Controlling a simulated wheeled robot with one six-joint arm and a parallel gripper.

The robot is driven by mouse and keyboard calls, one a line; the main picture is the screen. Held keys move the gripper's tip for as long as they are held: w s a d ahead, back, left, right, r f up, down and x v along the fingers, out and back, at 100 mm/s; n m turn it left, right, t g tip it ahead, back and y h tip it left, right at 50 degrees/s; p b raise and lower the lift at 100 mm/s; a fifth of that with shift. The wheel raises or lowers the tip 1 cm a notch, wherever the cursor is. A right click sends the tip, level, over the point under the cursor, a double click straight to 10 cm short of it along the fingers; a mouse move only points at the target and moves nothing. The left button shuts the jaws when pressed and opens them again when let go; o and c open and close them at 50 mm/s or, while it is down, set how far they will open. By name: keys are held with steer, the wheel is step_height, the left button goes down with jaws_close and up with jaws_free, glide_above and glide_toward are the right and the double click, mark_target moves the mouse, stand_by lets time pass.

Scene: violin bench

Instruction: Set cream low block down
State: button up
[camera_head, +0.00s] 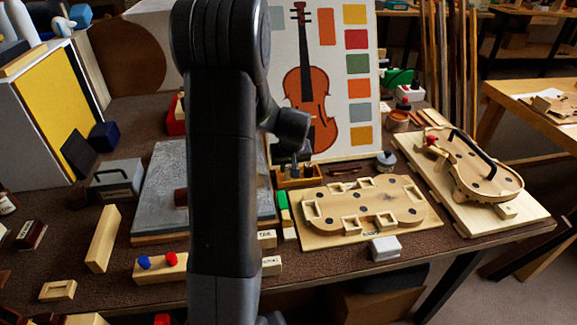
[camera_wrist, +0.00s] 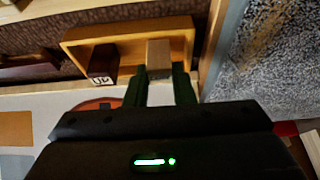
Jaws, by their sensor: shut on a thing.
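My gripper (camera_wrist: 160,75) is shut on the cream low block (camera_wrist: 158,53), a small tan-cream piece between its green fingertips in the wrist view. The block is over or within the right part of a shallow wooden tray (camera_wrist: 75,36); I cannot tell whether it touches the tray floor. A dark brown block (camera_wrist: 103,62) with a pale label stands to its left in the tray. In the head view my gripper (camera_head: 292,168) reaches down at the tray (camera_head: 301,183), and the held block cannot be made out there.
A grey stone slab (camera_head: 160,185) lies left of the tray. The violin poster (camera_head: 343,75) stands close behind. A small round jar (camera_head: 386,161) is nearby.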

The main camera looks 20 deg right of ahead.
steer(key=o, duration=0.9)
steer(key=shift+f, duration=0.1)
steer(key=shift+r, duration=0.3)
steer(key=p+v, duration=0.1)
steer(key=v, duration=1)
steer(key=shift+s+a+r, duration=0.1)
steer(key=shift+s+r, duration=0.2)
